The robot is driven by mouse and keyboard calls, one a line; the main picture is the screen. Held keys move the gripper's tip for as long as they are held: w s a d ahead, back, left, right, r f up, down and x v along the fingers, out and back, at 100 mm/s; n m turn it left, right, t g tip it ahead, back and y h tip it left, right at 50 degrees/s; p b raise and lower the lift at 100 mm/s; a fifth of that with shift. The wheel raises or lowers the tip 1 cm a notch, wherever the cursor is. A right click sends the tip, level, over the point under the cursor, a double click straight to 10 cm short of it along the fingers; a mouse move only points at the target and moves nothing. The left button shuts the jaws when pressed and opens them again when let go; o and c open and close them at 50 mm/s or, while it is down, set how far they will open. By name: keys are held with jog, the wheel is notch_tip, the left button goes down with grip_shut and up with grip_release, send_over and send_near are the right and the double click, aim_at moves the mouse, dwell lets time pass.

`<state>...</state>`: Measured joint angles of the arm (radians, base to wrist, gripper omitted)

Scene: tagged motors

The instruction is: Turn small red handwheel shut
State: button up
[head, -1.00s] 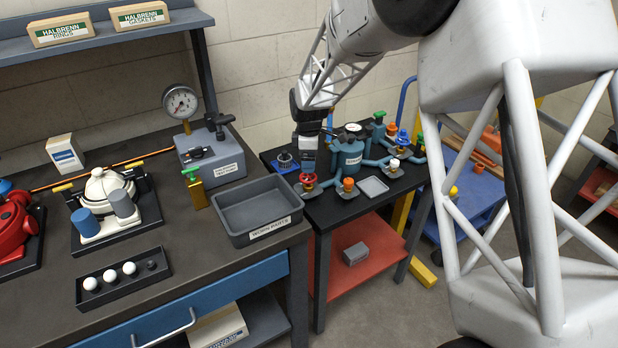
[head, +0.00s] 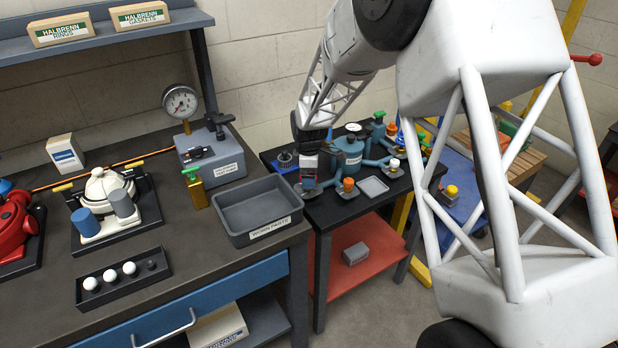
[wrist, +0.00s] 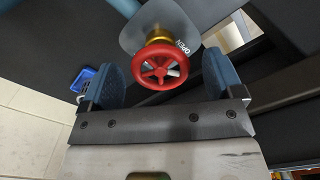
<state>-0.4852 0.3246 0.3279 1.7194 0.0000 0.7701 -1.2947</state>
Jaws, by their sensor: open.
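The small red handwheel (wrist: 159,67) faces the wrist camera, its spokes and rim in clear view. It sits on a brass stem (wrist: 158,36) over a grey plate (wrist: 133,38) marked "OPEN". My gripper (wrist: 165,64) is open, with one blue finger to the left of the wheel and one to the right. Gaps show between each finger and the rim, so neither seems to touch it. In the head view my gripper (head: 309,182) points down over the front left of the dark valve table and largely hides the wheel.
A blue-grey tank with pipes (head: 349,155) stands just behind my gripper. The worn parts bin (head: 240,232) is on the left bench.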

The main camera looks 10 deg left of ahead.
jog(key=shift+f, duration=0.7)
jog(key=c, duration=0.9)
